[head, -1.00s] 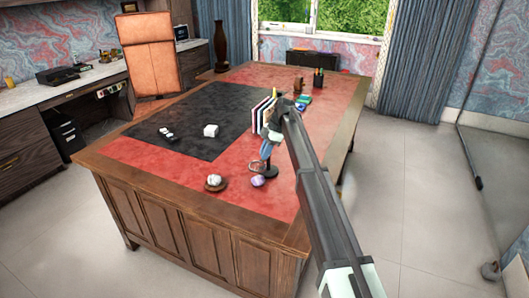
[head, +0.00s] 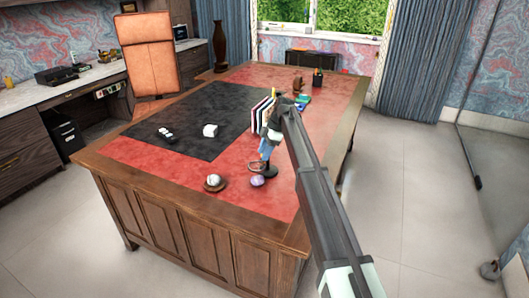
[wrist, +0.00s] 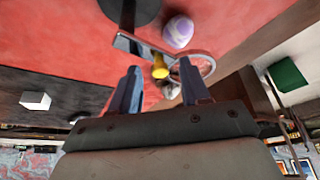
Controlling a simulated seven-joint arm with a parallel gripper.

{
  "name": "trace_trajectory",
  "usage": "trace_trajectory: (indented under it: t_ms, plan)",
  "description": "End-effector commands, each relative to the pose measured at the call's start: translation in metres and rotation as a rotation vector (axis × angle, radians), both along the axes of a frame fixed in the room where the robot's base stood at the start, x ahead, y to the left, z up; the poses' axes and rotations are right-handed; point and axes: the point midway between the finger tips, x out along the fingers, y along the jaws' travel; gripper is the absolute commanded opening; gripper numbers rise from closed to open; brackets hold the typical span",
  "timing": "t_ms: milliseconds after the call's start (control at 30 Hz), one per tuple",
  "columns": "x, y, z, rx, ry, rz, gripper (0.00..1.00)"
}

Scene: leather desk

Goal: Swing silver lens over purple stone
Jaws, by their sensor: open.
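The silver lens (head: 259,164) is a thin ring on a stand with a dark round base (head: 270,173). The ring also shows in the wrist view (wrist: 213,66), with a yellow knob (wrist: 161,67) and a flat bar beside it. The purple stone (head: 257,181), purple and white, lies on the red leather near the front edge; in the wrist view (wrist: 178,32) it is just beyond the ring, not framed by it. My gripper (head: 266,146) is open above the stand. In the wrist view its fingers (wrist: 160,86) point toward the knob, which shows between them. Contact cannot be told.
A white ball (head: 214,179) on a brown dish stands left of the stone. A white block (head: 210,131) and small white pieces (head: 165,132) lie on the black mat. Upright books (head: 262,112) stand behind my gripper.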

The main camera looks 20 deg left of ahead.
Motion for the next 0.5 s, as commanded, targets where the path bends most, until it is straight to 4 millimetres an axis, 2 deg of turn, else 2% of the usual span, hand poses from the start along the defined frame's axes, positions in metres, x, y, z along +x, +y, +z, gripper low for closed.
trace_trajectory:
  t_ms: [167,500]
  plan:
    - [0.006,-0.005,0.020,0.001,-0.001,-0.001,0.46]
    - [0.023,-0.025,0.081,0.002,-0.002,-0.001,0.46]
